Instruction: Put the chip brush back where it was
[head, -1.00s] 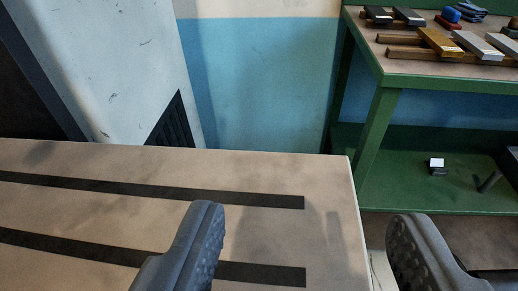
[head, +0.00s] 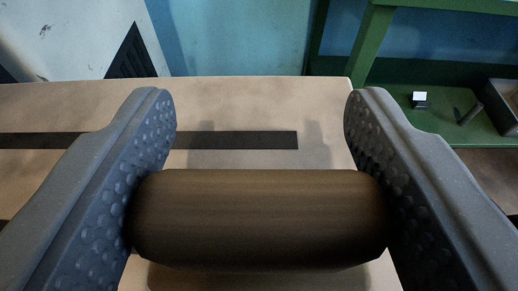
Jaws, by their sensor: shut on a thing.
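My gripper (head: 260,125) is shut on a thick brown wooden piece (head: 260,215), with one studded finger pressed to each end. The piece lies crosswise between the fingers. I take it for part of the chip brush; no bristles show, and its underside is hidden. It is over the pale bench top (head: 250,92). I cannot tell whether it touches the bench.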

